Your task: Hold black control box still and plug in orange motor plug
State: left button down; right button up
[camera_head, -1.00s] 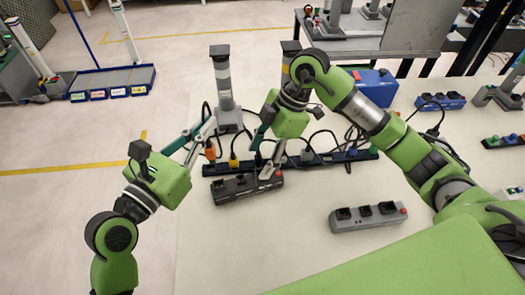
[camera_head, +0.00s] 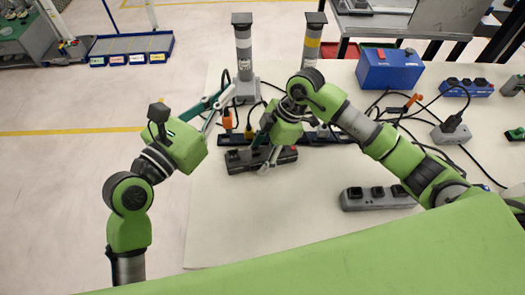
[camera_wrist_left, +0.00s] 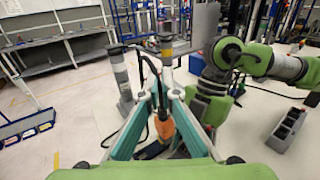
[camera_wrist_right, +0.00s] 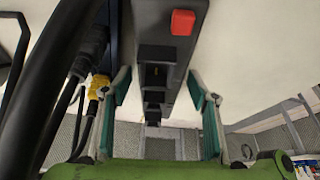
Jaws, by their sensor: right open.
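The black control box (camera_head: 282,157), with dark sockets and a red button, lies on the pale table in the head view. My right gripper (camera_head: 264,162) is over its middle. In the right wrist view, the open fingers (camera_wrist_right: 160,90) stand on either side of the box (camera_wrist_right: 176,52). The orange motor plug (camera_head: 227,120) stands at the left end of a dark strip behind the box. My left gripper (camera_head: 224,100) is just above the plug, its fingers apart. In the left wrist view the plug (camera_wrist_left: 165,129) shows between the fingers (camera_wrist_left: 165,98); contact cannot be told.
The dark strip (camera_head: 318,138) holds several plugs, including a yellow one (camera_head: 249,132); black cables loop over it. Two grey posts (camera_head: 244,62) stand behind. A grey socket box (camera_head: 365,200) lies at the right and a blue box (camera_head: 390,70) farther back. The front table is clear.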

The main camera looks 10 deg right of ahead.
aim_at(226, 116)
jog(key=c, duration=1.4)
jog(key=shift+o, duration=0.2)
pick_arm(q)
jog(key=w+d+f+m+g+h, duration=0.3)
jog(key=w+f+m+g+h, duration=0.15)
jog(key=f+m+g, duration=0.35)
jog(key=s+a+r+m+g, duration=0.1)
jog(key=m+g, duration=0.1)
jog(key=g, duration=0.2)
jog(key=s+r+m+g+y, duration=0.1)
jog(key=r+m+g, duration=0.1)
jog(key=g, duration=0.2)
jog(key=s+a+r+m+g, duration=0.1)
jog(key=m+g, duration=0.1)
jog(key=g, duration=0.3)
jog(key=shift+s+a+r+m+y, duration=0.25)
jog(key=shift+s+a+r+m, duration=0.05)
jog(key=shift+s+a+m, duration=0.1)
jog(key=shift+s+a+r+m+g+y, duration=0.1)
jog(key=shift+s+r+m+g+y, duration=0.35)
jog(key=shift+g, duration=0.35)
